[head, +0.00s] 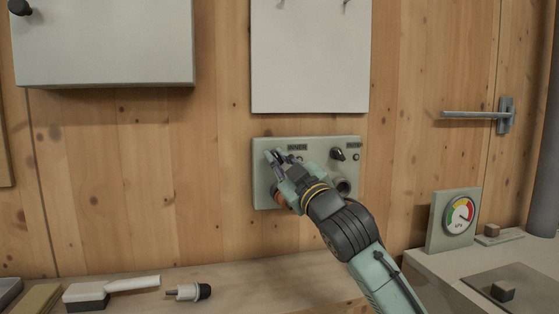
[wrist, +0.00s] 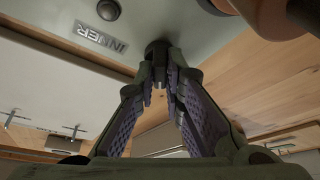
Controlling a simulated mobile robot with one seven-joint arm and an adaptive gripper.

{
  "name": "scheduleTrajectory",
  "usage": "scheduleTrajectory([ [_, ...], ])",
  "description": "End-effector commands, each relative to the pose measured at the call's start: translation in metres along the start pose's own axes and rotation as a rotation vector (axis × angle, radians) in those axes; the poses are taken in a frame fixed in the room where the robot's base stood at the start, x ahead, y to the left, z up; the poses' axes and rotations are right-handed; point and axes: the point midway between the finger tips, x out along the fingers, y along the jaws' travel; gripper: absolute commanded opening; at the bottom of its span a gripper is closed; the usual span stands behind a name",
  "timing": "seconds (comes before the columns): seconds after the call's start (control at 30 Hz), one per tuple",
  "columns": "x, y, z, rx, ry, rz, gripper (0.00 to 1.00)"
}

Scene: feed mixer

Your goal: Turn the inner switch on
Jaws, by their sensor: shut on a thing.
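The grey-green control panel (head: 321,199) is mounted on the wooden wall. Its INNER label (head: 297,147) is at the upper left, and the label also shows in the wrist view (wrist: 103,39). My gripper (head: 275,157) is at the panel's upper left and covers most of the inner switch in the head view. In the wrist view my gripper's fingers (wrist: 160,78) close at their tips on the dark knob of the inner switch (wrist: 157,48), beside the label. The switch's exact angle is hard to tell. The outer switch (head: 339,153), a dark knob, stands to the right, apart from my gripper.
An orange round part (head: 278,199) sits low on the panel, close under my gripper. A dark round fitting (head: 343,185) is at the panel's lower right. A brush (head: 110,290) lies on the wooden ledge below. A gauge (head: 460,215) stands at the right.

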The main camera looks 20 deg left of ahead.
Motion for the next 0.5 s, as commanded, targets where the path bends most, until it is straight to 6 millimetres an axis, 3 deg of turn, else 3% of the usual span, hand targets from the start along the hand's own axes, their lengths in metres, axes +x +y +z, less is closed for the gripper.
scheduleTrajectory([
  [0.5,0.0,-0.0025,0.0005,0.103,0.003,0.039,0.0],
])
